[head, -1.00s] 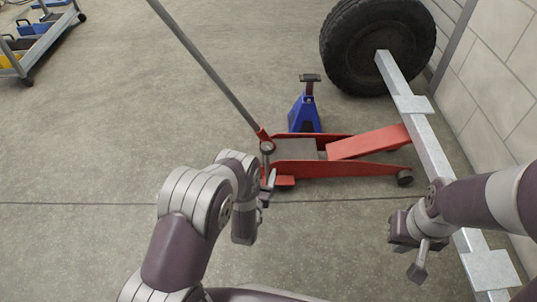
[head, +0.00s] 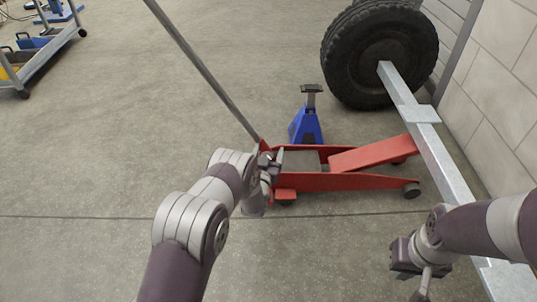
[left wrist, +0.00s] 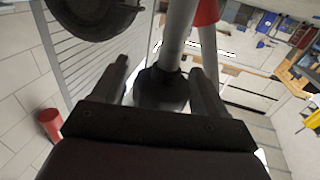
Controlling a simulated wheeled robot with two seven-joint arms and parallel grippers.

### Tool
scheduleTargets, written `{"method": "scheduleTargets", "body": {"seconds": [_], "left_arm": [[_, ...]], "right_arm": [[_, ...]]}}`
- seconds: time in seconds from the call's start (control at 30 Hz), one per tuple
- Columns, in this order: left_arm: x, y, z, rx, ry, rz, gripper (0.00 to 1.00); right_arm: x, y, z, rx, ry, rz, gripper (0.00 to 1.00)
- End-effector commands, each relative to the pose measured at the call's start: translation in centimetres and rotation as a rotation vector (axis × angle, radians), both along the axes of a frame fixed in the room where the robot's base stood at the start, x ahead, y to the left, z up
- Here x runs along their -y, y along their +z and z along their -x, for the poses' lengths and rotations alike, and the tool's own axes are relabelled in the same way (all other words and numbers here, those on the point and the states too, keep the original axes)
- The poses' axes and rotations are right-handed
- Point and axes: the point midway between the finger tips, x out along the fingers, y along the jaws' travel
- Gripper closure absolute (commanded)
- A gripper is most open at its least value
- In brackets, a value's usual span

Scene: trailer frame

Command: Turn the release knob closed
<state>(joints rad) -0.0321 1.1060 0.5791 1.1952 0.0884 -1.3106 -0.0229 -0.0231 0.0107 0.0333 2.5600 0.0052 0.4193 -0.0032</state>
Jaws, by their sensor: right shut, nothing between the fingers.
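The red floor jack (head: 345,182) stands on the floor, its long grey handle (head: 200,72) leaning up to the left. My left gripper (head: 272,163) is at the handle's base, where the arm and fingers largely hide the knob in the head view. In the left wrist view, a dark round knob (left wrist: 160,88) lies between the two fingers of my left gripper (left wrist: 160,68), below a grey shaft (left wrist: 180,35). The fingers are apart, with a narrow gap seen beside the knob; contact is not clear. My right gripper (head: 420,283) is shut and empty, low at the right.
A blue jack stand (head: 305,125) stands just behind the jack. A grey trailer beam (head: 440,160) with a black tyre (head: 375,60) runs along the right, near a block wall (head: 500,90). A cart (head: 45,50) is at the far left. The floor at left is clear.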

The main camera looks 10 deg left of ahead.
Motion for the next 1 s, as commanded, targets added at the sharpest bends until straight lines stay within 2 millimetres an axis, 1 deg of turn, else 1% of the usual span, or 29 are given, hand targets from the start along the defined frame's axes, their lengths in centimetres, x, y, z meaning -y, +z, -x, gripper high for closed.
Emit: {"method": "scheduleTargets", "body": {"seconds": [0.03, 0.07, 0.1, 0.13, 0.17, 0.37, 0.53, 0.73, 1.0], "left_arm": [[0.0, 0.0, 0.01, 0.0, 0.0, 0.0, 0.43], [0.0, -0.01, 0.02, 0.0, 0.0, 0.0, 0.53], [0.01, -0.01, 0.02, 0.0, 0.0, 0.0, 0.66], [0.01, -0.01, 0.02, 0.0, 0.0, 0.0, 0.76], [0.01, -0.02, 0.03, 0.0, 0.0, 0.0, 0.78], [-0.02, -0.02, 0.05, 0.0, -0.009, 0.0, 0.78], [0.04, -0.01, 0.08, -0.002, -0.065, -0.001, 0.78], [0.21, -0.02, 0.07, -0.001, -0.195, -0.001, 0.78], [0.54, -0.18, 0.15, 0.0, -0.385, -0.001, 0.78]], "right_arm": [[0.0, 0.01, 0.0, 0.0, 0.0, 0.0, 1.0], [0.0, 0.01, 0.0, 0.0, 0.0, 0.0, 1.0], [0.0, 0.01, 0.0, 0.0, 0.0, 0.0, 1.0], [0.0, 0.01, 0.0, 0.0, 0.0, 0.0, 1.0], [0.0, 0.01, 0.0, 0.0, 0.0, 0.0, 1.0], [0.0, 0.06, 0.01, 0.0, 0.0, 0.0, 1.0], [0.0, 0.3, 0.01, 0.0, 0.0, 0.0, 1.0], [0.0, 0.55, 0.01, 0.0, 0.0, 0.0, 1.0], [0.0, 0.21, 0.0, 0.0, 0.0, 0.0, 1.0]]}}
